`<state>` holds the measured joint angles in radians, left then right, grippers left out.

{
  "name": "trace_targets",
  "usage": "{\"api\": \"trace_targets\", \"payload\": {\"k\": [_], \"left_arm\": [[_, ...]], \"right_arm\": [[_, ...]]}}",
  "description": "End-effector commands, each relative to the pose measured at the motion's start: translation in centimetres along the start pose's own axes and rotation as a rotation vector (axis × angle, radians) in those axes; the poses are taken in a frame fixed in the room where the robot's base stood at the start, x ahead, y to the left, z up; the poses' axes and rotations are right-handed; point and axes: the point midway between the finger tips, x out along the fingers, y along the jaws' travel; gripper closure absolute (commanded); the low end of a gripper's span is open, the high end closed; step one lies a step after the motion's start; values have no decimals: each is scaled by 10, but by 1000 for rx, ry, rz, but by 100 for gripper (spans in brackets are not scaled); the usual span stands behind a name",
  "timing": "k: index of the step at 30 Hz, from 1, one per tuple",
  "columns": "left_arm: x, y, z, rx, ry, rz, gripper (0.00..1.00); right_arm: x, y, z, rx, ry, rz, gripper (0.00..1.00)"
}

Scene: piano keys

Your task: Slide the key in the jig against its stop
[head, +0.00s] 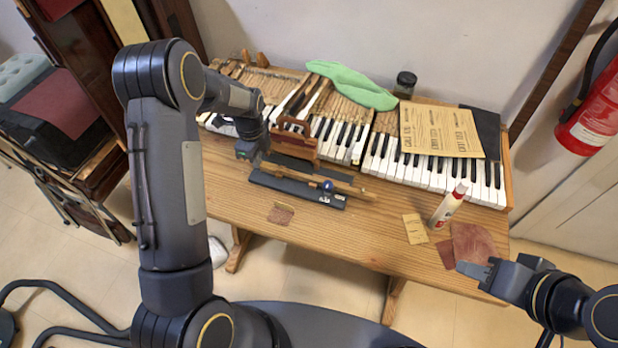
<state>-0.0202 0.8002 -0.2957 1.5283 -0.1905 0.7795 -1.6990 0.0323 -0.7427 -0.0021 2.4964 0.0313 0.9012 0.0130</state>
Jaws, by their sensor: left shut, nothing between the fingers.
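The jig (298,190) is a long dark tray lying slantwise on the wooden workbench, left of its middle. A pale wooden key (345,187) lies along it, its right end reaching past the dark base. A blue round part (327,185) sits near the key's right portion. The stop is too small to make out. My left gripper (257,158) is shut and empty at the left end of the jig, by the key's left end; whether it touches the key I cannot tell. My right gripper (466,268) is over the bench's front right edge, far from the jig; its finger gap does not show clearly.
A reddish-brown wooden frame (294,142) stands just behind the jig. Piano keyboards (440,172) fill the back, with a green cloth (350,82), a dark jar (405,83) and a yellow sheet (440,130). The bench's front middle (340,235) is clear.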

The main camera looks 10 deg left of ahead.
Motion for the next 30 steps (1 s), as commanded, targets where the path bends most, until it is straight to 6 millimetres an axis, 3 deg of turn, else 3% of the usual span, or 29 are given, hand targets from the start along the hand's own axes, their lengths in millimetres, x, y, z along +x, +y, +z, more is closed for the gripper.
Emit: {"api": "trace_targets", "payload": {"k": [15, 30], "left_arm": [[0, 0, -5, 1, 2, 0, 100], [-2, 0, 8, 1, 0, 0, 100]], "right_arm": [[1, 0, 0, 0, 0, 0, 64], [2, 1, 1, 0, 0, 0, 64]]}}
